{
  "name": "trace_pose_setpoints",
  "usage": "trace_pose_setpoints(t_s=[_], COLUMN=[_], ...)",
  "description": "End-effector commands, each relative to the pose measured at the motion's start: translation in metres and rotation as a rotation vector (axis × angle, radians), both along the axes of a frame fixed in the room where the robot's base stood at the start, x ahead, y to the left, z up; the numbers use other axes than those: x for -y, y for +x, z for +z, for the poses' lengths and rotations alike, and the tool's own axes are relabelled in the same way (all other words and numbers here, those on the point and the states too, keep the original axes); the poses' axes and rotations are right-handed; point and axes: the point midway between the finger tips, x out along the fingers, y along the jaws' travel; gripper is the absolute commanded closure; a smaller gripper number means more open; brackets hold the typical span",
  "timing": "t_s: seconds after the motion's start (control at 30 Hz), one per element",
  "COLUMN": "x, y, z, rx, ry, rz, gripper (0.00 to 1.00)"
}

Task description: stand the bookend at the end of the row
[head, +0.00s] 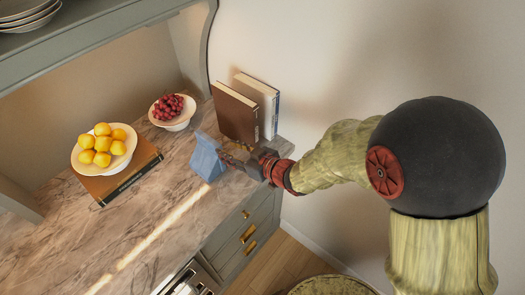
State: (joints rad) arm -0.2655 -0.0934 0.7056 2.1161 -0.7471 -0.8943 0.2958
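A blue bookend (207,157) is above or on the marble counter, in front of the books and left of my gripper. A brown book (236,112) and a white book (262,98) stand upright side by side near the wall at the counter's right end. My gripper (229,154) reaches in from the right, low in front of the brown book, with its fingertips at the bookend's right edge. The fingers are small and dark here, so I cannot tell whether they are closed on the bookend, or whether its base touches the counter.
A bowl of red fruit (173,124) stands left of the books. A bowl of yellow fruit (119,149) rests on a lying brown book (134,174) farther left. The marble counter (130,235) is clear in front. A shelf with plates (28,20) hangs at upper left.

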Motion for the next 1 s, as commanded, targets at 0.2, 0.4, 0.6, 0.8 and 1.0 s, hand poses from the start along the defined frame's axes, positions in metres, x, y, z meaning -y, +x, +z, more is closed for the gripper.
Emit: trace_pose_setpoints(t_s=[0.2, 0.4, 0.6, 0.8, 1.0], x=[0.004, 0.067, 0.182, 0.264, 0.288], y=[0.003, 0.031, 0.018, -0.064, -0.167], z=[0.004, 0.044, 0.102, 0.142, 0.157], rx=[0.004, 0.004, -0.101, -0.311, -0.54], ry=[-0.008, -0.135, -0.29, -0.345, -0.332], rz=[-0.014, -0.205, -0.518, -0.747, -0.832], gripper=[0.64, 0.64, 0.64, 0.64, 0.64])
